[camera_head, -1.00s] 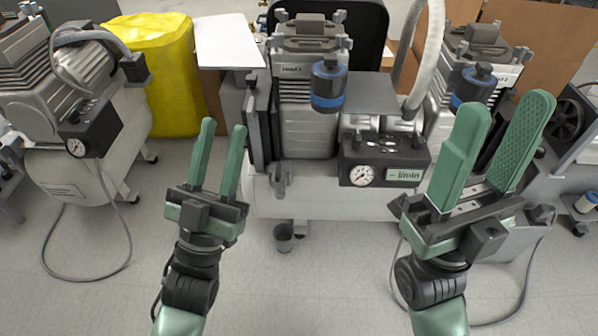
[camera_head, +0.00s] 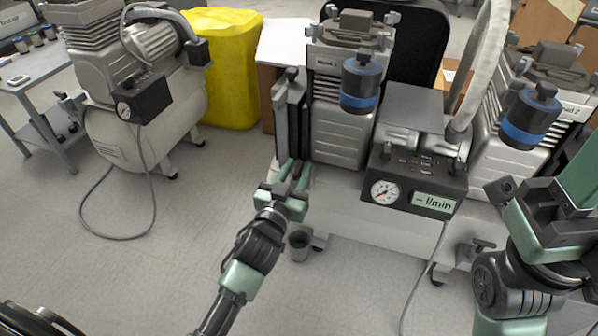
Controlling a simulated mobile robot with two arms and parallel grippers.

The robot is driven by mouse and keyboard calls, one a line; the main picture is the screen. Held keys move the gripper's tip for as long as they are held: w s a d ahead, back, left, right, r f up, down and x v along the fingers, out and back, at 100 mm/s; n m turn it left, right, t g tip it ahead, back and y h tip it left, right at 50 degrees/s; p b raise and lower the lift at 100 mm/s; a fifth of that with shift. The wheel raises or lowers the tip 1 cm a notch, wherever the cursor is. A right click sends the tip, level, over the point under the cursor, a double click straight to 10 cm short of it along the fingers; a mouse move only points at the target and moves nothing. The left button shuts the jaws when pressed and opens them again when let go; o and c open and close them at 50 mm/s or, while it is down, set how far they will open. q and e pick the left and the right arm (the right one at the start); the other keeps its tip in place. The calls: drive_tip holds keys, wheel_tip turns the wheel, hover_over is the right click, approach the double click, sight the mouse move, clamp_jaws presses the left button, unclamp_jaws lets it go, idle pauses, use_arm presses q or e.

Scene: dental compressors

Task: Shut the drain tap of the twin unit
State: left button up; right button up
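The twin unit is the compressor with two heads on one white tank (camera_head: 375,222), in the middle and right of the head view. My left gripper (camera_head: 295,168) is at the tank's left end, its two green fingers pointing away from me and apart. The drain tap seen earlier at this end is hidden behind the gripper, so its handle position and any contact cannot be told. A small cup (camera_head: 299,246) stands on the floor below. A grey tap-like fitting (camera_head: 476,249) shows low at the right. My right gripper (camera_head: 580,175) is partly cut off by the right edge.
A gauge box (camera_head: 415,190) reading "– l/min" sits on the tank's front, with a cable hanging down. Another compressor (camera_head: 150,110) stands at the left, beside a yellow bin (camera_head: 225,70).

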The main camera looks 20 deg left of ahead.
use_arm(q)
drive_tip(key=shift+w, duration=0.4)
clamp_jaws()
drive_tip(key=shift+r, duration=0.1)
